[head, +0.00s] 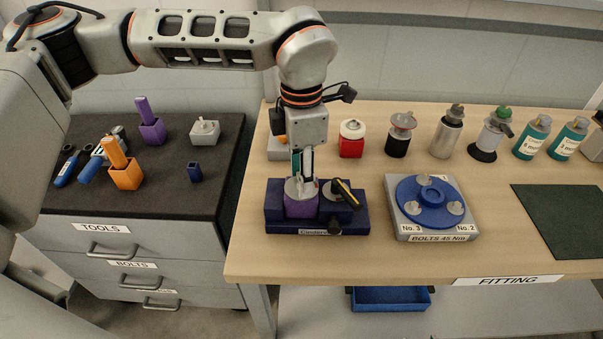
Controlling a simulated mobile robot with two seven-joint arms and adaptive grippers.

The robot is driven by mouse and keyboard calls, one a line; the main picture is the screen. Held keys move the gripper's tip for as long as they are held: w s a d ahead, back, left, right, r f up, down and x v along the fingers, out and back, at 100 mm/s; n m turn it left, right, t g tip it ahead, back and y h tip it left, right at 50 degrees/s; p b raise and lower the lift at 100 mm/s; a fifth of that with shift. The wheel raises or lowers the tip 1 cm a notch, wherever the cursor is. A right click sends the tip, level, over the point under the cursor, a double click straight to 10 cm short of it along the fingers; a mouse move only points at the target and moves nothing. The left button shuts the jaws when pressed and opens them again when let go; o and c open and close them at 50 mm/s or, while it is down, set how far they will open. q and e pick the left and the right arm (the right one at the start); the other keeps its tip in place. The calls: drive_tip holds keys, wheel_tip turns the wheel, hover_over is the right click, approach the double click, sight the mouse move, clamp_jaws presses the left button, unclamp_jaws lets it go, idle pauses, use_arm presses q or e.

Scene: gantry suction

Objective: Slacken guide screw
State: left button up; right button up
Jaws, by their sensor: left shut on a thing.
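A dark purple fixture (275,215) with a label starting "Cinders" stands near the table's front left. A lighter purple block (300,207) sits in its left part. I cannot tell which part is the guide screw. My right gripper is not in view.
A grey bolt stand (432,236) with a blue disc (421,214) is right of the fixture. Several bottles and jars line the table's back. A dark green mat (562,220) lies at right. The tool cabinet (215,150) at left holds orange and purple tools. Bare tabletop lies in front.

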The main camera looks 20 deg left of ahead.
use_arm(q)
drive_tip(key=o, duration=1.1)
wheel_tip(320, 180, up, 12)
drive_tip(key=shift+r, duration=0.1)
drive_tip(key=shift+s, duration=0.1)
